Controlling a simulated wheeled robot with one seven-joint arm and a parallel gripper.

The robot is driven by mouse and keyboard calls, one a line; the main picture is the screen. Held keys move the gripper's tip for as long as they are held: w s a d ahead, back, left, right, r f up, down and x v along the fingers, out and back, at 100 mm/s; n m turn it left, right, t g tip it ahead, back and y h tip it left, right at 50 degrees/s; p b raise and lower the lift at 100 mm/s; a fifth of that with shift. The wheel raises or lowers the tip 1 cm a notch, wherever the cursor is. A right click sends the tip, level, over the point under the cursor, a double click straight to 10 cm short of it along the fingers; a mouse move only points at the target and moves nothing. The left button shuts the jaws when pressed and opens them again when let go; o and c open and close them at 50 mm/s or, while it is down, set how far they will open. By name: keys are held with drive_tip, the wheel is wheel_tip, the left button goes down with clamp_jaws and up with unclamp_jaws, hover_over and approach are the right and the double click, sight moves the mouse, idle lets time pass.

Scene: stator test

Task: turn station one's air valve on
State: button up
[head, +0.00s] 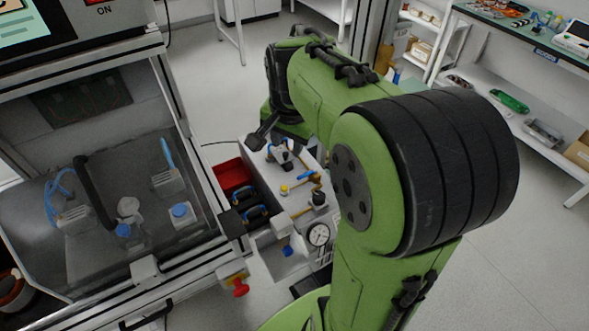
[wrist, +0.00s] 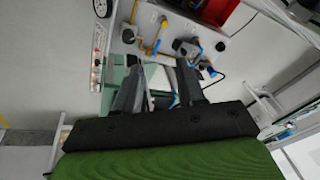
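A grey panel unit (head: 300,205) carries the air fittings in the head view. On it are brass pipework, a blue lever (head: 311,176), a yellow knob (head: 284,189) and a round gauge (head: 318,235). In the wrist view, the panel shows at the top, with a yellow pipe (wrist: 157,34) and blue levers, one at the right (wrist: 196,47). No readable label shows which valve is station one's. My gripper (wrist: 158,64) is open, its two fingers apart and seemingly empty, pointing towards the panel. I cannot tell whether it touches anything.
A red bin (head: 230,174) and black-and-blue parts sit left of the panel. A machine with a clear cover (head: 110,215) and a red knob (head: 240,288) stands further left. Shelves and a workbench (head: 545,52) are at the upper right. Open floor (head: 500,235) lies at the right.

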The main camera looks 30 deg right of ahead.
sight(301, 176)
drive_tip(key=w+d+f+m+y+b, duration=0.1)
drive_tip(key=w+d+f+m, duration=0.2)
drive_tip(key=d+f, duration=0.2)
drive_tip(key=w+d+f+m+b, duration=0.2)
drive_tip(key=w+d+f+m, duration=0.1)
drive_tip(key=d+f+m, duration=0.15)
drive_tip(key=shift+n+g, duration=0.4)
drive_tip(key=shift+n, duration=0.05)
drive_tip(key=w+f+b, duration=0.1)
drive_tip(key=f, duration=0.4)
drive_tip(key=w+f+b, duration=0.1)
drive_tip(key=f+b, duration=0.1)
drive_tip(key=f, duration=0.3)
drive_tip(key=w+f+b, duration=0.1)
drive_tip(key=f+b, duration=0.1)
drive_tip(key=f, duration=0.4)
drive_tip(key=shift+d, duration=0.15)
clamp_jaws()
